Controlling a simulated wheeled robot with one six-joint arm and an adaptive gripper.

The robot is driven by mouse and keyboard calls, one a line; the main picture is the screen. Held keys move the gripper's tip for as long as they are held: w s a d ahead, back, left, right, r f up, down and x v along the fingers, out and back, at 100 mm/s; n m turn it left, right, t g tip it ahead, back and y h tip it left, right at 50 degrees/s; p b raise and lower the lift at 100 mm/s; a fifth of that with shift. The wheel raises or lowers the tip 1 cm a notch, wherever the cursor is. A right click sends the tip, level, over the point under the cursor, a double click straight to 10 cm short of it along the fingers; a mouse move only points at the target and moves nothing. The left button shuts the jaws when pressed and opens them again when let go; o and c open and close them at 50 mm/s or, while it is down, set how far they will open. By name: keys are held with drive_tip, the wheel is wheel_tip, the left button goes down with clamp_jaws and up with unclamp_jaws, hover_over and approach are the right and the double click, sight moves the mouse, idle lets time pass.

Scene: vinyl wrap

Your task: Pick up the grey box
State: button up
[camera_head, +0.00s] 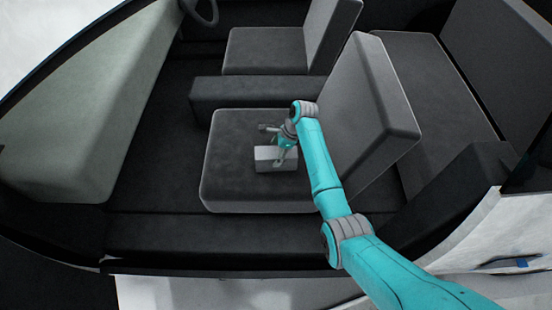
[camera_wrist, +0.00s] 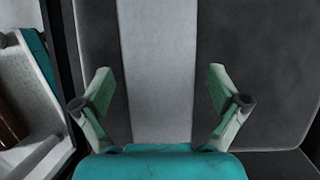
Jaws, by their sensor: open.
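The grey box (camera_head: 266,154) lies on the dark front seat cushion (camera_head: 235,183) in the head view, partly covered by my gripper (camera_head: 283,147). In the wrist view a pale grey band, which looks like the box (camera_wrist: 158,60), runs upward from between the fingers of my gripper (camera_wrist: 158,92). The two green fingers are spread wide, one on each side of the band, with dark gaps between. My gripper is open and empty, above or around the box; I cannot tell the exact height. The box's near end is hidden behind the teal gripper body.
A tilted seat backrest (camera_head: 368,100) stands right beside my arm. Another seat (camera_head: 262,50) and a dark low block (camera_head: 250,91) lie behind the cushion. A pale door panel (camera_head: 95,120) is at the left. Dark floor (camera_head: 155,165) is clear between panel and cushion.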

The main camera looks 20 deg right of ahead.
drive_tip(key=c, duration=1.8)
drive_tip(key=shift+c, duration=0.2)
drive_tip(key=shift+r, duration=0.1)
